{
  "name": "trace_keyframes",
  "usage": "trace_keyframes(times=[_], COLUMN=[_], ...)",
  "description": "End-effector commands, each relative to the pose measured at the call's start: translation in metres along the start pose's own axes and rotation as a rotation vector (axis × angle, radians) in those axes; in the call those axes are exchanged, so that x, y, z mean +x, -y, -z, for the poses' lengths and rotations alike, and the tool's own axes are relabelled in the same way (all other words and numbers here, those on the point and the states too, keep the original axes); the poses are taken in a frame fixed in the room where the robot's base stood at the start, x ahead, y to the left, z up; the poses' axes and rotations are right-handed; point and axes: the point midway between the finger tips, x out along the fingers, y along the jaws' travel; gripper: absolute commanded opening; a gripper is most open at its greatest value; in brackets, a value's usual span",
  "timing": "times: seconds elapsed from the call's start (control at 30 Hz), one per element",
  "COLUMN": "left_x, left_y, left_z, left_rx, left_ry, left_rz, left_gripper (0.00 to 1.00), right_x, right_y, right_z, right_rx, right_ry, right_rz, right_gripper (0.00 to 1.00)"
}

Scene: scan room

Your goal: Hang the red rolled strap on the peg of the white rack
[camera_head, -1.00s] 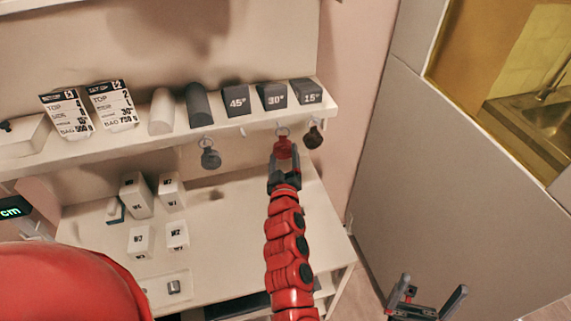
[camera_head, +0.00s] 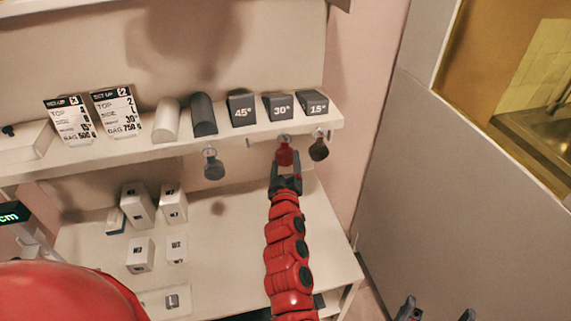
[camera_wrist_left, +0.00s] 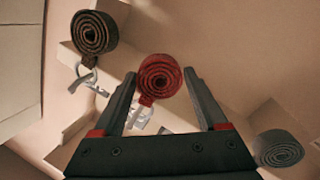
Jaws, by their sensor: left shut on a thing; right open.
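The red rolled strap (camera_head: 284,154) is just below the front edge of the white shelf rack (camera_head: 95,158), between a grey roll and a dark brown roll. My left gripper (camera_head: 285,166) is shut on it from below. In the left wrist view the red roll (camera_wrist_left: 159,76) sits between the fingertips, its spiral face toward the camera. A pale peg or hook (camera_wrist_left: 140,116) shows by its lower edge; I cannot tell whether the strap hangs on it. My right gripper (camera_head: 436,312) is open and empty, cut off at the bottom edge.
The grey roll (camera_head: 213,168) and brown roll (camera_head: 319,149) hang on either side. Angle blocks (camera_head: 242,108), cylinders and cards stand on the shelf. White boxes (camera_head: 138,204) stand on the table (camera_head: 225,250) below. A grey panel (camera_head: 440,190) is on the right.

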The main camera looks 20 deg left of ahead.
Motion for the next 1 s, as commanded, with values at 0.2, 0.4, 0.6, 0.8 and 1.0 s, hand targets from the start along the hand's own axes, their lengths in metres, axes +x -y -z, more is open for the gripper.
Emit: trace_keyframes(times=[0.2,0.4,0.6,0.8,1.0], left_x=[0.0,0.0,0.0,-0.009,-0.05], left_y=[0.0,0.0,0.0,-0.002,-0.004], left_z=[0.0,0.0,0.0,0.001,0.003], left_rx=[0.0,0.0,0.0,0.0,0.002], left_ry=[0.0,0.0,0.0,0.001,0.007], left_rz=[0.0,0.0,0.0,0.0,0.0], left_gripper=[0.19,0.95,1.0,1.0,1.0], right_x=[0.0,0.0,0.0,0.006,0.029], right_y=[0.0,0.0,0.0,0.0,-0.001], right_z=[0.0,0.0,0.0,0.001,0.005], right_rx=[0.0,0.0,0.0,0.0,0.0], right_ry=[0.0,0.0,0.0,0.0,0.0], right_rz=[0.0,0.0,0.0,0.0,0.0], right_gripper=[1.0,1.0,1.0,1.0,1.0])
